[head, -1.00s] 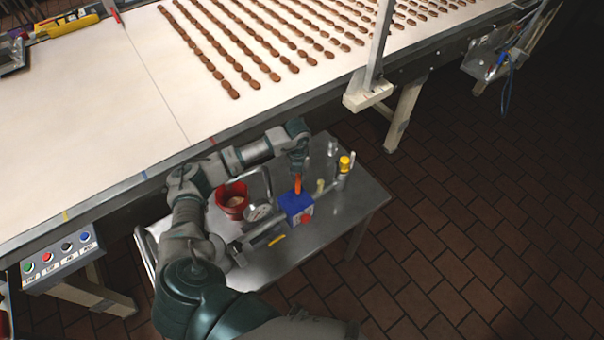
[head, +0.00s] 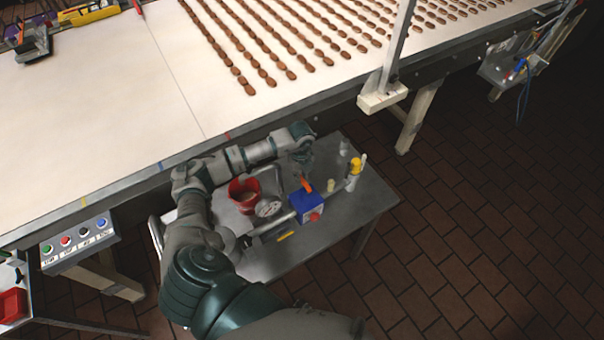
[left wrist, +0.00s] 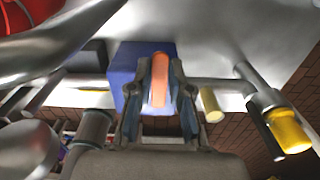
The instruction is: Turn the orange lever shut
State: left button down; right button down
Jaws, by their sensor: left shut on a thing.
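The orange lever (head: 307,185) rises from a blue valve box (head: 303,200) on a pipe, on the steel cart. In the head view it leans up and to the left. My left gripper (head: 303,170) reaches it from above, its fingers around the lever. In the left wrist view the orange lever (left wrist: 160,80) sits between the two fingers of my left gripper (left wrist: 160,72), with the blue box (left wrist: 127,68) behind. The fingers are shut on it and hide its sides. My right gripper is in neither view.
On the steel cart (head: 345,222) stand a red pot (head: 243,203), a round gauge (head: 268,208) and a yellow-capped fitting (head: 356,166). The conveyor (head: 110,110) with rows of brown biscuits runs behind. A button panel (head: 80,242) is at left. Tiled floor to the right is open.

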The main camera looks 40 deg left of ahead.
pick_arm(q)
jog(key=shift+s+f, duration=0.1)
dwell(0.3)
jog(key=c, duration=1.1)
grip_release()
notch_tip(320, 180, up, 12)
jog(key=shift+f, duration=0.1)
